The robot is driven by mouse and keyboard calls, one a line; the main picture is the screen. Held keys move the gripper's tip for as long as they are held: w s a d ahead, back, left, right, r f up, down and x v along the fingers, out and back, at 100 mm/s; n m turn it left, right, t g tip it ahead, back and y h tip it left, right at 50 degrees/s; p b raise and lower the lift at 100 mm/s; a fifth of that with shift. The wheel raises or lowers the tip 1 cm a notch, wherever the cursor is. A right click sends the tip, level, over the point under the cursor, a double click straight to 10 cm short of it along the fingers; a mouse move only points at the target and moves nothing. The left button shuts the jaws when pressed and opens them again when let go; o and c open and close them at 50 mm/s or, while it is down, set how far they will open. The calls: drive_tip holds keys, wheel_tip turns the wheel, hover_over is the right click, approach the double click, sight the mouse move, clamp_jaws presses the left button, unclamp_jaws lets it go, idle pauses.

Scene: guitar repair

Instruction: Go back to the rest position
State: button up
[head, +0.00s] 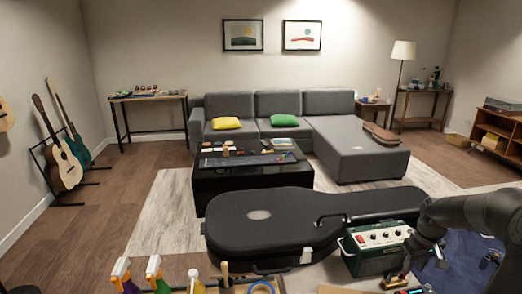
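My dark arm (475,212) reaches in from the right edge of the head view. It bends down at the wrist, just right of a green amplifier (378,246) with a cream control panel. My gripper (420,275) is low at the right, above the front worktop. Its fingers are small and dark and partly lost against the things there, so I cannot tell whether it is open or shut, or whether it holds anything. A small brass-coloured piece (395,281) lies close to its left.
A black guitar case (285,222) lies behind the front worktop, left of the amplifier. Spray bottles (122,274) and a brush (225,272) stand at the front left. Further back are a low black table (215,182), a grey sofa (350,145) and guitars on a stand (62,160).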

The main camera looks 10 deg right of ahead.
drive_tip(key=s+a+r+h, duration=0.1)
drive_tip(key=a+r, duration=0.6)
drive_tip(key=a, duration=0.5)
drive_tip(key=s+a+r+h, duration=0.1)
drive_tip(key=a+r+h, duration=0.1)
drive_tip(key=a+r, duration=0.75)
drive_tip(key=s+a+r+t+y, duration=0.2)
drive_tip(key=s+a+t, duration=0.3)
drive_tip(key=s+a, duration=1)
drive_tip(key=a+y, duration=0.1)
drive_tip(key=a, duration=0.2)
drive_tip(key=shift+r, duration=0.25)
drive_tip(key=shift+c, duration=0.5)
